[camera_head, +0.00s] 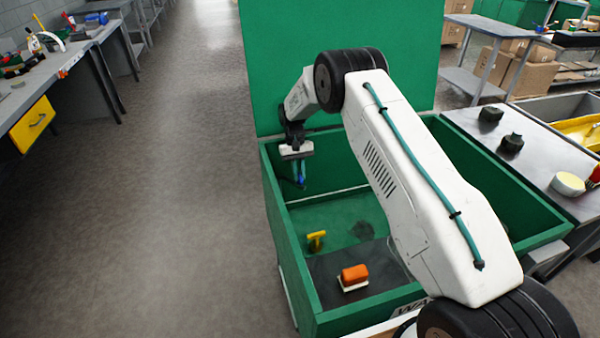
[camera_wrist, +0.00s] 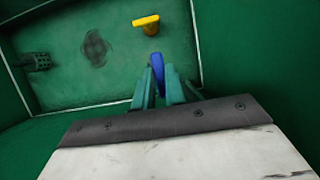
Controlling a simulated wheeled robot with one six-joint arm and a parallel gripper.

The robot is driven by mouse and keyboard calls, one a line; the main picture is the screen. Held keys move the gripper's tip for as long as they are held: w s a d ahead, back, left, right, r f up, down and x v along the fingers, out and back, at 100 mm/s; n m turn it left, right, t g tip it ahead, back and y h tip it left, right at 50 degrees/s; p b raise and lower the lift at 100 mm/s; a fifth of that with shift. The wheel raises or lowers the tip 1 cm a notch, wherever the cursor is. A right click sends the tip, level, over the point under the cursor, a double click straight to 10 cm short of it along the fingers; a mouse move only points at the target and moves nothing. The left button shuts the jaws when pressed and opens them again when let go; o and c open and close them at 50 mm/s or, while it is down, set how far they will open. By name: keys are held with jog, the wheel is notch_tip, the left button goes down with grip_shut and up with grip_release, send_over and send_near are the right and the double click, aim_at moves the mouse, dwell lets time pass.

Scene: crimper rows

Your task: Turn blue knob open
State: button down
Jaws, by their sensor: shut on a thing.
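The blue knob (camera_wrist: 157,68) shows in the wrist view between the two teal fingers of my gripper (camera_wrist: 158,84). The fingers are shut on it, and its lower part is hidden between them. In the head view my gripper (camera_head: 299,172) is at the left wall inside the green box (camera_head: 274,203), and a small piece of the blue knob (camera_head: 301,181) shows at the fingertips. How far the knob is turned cannot be told.
A yellow T-shaped handle (camera_head: 316,240) and an orange-and-white block (camera_head: 353,277) are on the box floor. The raised green panel (camera_head: 345,55) stands behind the box. A grey table (camera_head: 540,150) with dark pieces adjoins the right side. Open floor (camera_head: 150,230) lies left.

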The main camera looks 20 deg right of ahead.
dwell(0.4)
jog(key=c, duration=1.4)
grip_release()
jog(key=shift+c, duration=0.2)
jog(key=shift+w+r, duration=0.1)
jog(key=v, duration=0.7)
jog(key=shift+r, duration=0.35)
jog(key=shift+w, duration=0.1)
